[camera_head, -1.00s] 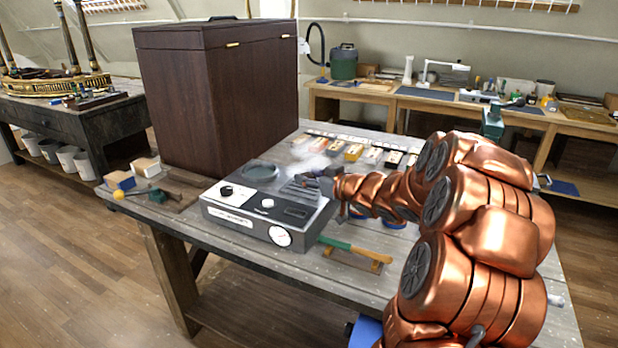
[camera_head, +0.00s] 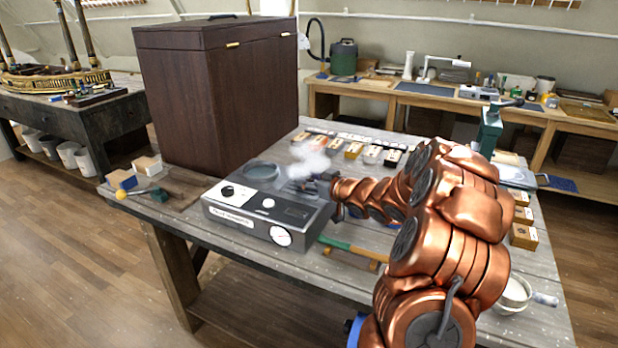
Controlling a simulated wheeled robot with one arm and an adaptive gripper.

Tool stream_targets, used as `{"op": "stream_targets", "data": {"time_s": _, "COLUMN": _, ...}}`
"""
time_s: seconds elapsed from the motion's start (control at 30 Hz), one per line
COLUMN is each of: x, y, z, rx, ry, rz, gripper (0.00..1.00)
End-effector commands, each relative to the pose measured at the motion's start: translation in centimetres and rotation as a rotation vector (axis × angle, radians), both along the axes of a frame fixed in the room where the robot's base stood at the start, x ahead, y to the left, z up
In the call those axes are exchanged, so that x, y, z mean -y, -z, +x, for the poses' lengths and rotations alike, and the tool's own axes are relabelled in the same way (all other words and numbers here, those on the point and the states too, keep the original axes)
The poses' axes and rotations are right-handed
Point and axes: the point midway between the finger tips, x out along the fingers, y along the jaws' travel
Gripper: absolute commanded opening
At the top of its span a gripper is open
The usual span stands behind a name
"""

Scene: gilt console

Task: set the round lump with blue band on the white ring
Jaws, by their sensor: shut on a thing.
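My gripper (camera_head: 305,187) is small and dark in the head view, at the end of my copper-coloured arm. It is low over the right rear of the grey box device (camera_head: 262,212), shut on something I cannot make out. Whitish haze hangs just behind it. The device has a round dark-rimmed disc (camera_head: 262,171) on its top, left of my gripper. I cannot make out the round lump with blue band. I cannot pick out a white ring for certain. My arm hides much of the table's right part.
A tall dark wooden cabinet (camera_head: 215,95) stands behind the device. Several small boxes (camera_head: 354,150) line the table's back. A green-handled tool (camera_head: 350,248) lies in front of my arm. A white-filled bowl (camera_head: 515,291) and a green vise-like tool (camera_head: 490,130) are at the right.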

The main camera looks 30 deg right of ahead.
Motion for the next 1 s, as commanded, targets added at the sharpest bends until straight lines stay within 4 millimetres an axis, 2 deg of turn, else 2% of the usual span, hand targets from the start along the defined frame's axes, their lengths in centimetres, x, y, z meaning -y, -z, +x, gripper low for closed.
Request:
{"op": "stream_targets", "data": {"time_s": 0.37, "x": 0.03, "y": 0.41, "z": -0.01, "rx": 0.001, "ry": 0.000, "rz": -0.001, "gripper": 0.12}}
{"op": "stream_targets", "data": {"time_s": 0.4, "x": 0.03, "y": 0.38, "z": 0.00, "rx": 0.001, "ry": 0.001, "rz": -0.001, "gripper": 0.52}}
{"op": "stream_targets", "data": {"time_s": 0.63, "x": 0.03, "y": 0.32, "z": 0.00, "rx": 0.001, "ry": 0.001, "rz": -0.001, "gripper": 0.75}}
{"op": "stream_targets", "data": {"time_s": 1.0, "x": 0.01, "y": 0.41, "z": 0.01, "rx": 0.001, "ry": 0.000, "rz": -0.001, "gripper": 0.75}}
